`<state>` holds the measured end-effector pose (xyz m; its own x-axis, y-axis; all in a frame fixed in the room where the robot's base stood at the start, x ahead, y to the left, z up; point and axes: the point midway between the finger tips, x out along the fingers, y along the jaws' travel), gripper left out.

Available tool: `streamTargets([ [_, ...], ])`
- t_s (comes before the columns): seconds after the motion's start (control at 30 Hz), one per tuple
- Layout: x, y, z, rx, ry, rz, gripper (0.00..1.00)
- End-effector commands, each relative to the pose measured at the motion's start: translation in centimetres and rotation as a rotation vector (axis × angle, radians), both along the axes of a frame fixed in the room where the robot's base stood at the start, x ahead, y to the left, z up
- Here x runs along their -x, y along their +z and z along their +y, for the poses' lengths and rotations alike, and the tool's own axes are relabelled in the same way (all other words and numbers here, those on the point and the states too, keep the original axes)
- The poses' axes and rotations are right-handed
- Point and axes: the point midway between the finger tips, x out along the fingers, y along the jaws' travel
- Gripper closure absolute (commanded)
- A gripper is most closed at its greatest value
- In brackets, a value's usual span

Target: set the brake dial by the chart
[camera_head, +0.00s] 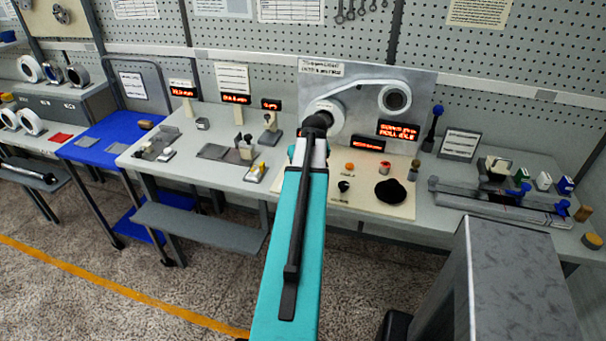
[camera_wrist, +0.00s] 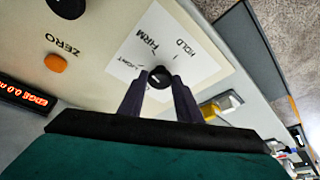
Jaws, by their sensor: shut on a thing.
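In the wrist view my gripper (camera_wrist: 158,92) is shut on the small black brake dial (camera_wrist: 159,76), one finger on each side. The dial sits on a white card (camera_wrist: 195,68) with printed marks. HOLD and FIRM read clearly; a third word at the left is partly hidden by a finger. A pale line shows on the dial's face, but which word it points to is hard to tell. In the head view my arm hides the gripper and dial. Printed sheets on the wall (camera_head: 291,9) and a framed card (camera_head: 459,145) are too small to read.
An orange button (camera_wrist: 55,63) marked ZERO and a lit display (camera_wrist: 22,99) are beside the dial. In the head view, a winding panel (camera_head: 425,88) with rolls stands behind my arm. A black round knob (camera_head: 390,190) lies to the right. Small fixtures stand on the bench at left.

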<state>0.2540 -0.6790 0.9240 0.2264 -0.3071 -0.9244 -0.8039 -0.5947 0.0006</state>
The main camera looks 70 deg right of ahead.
Motion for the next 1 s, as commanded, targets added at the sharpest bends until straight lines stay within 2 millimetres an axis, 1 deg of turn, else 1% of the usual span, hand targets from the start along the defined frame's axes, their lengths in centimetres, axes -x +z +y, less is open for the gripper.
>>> streamTargets([
  [0.03, 0.25, 0.03, -0.55, 0.010, 0.030, 0.002, 0.92],
  [0.7, 0.28, 0.06, -1.01, 0.011, 0.536, 0.000, 0.92],
  [1.0, 0.21, 0.13, -0.99, 0.010, 0.686, 0.000, 0.92],
])
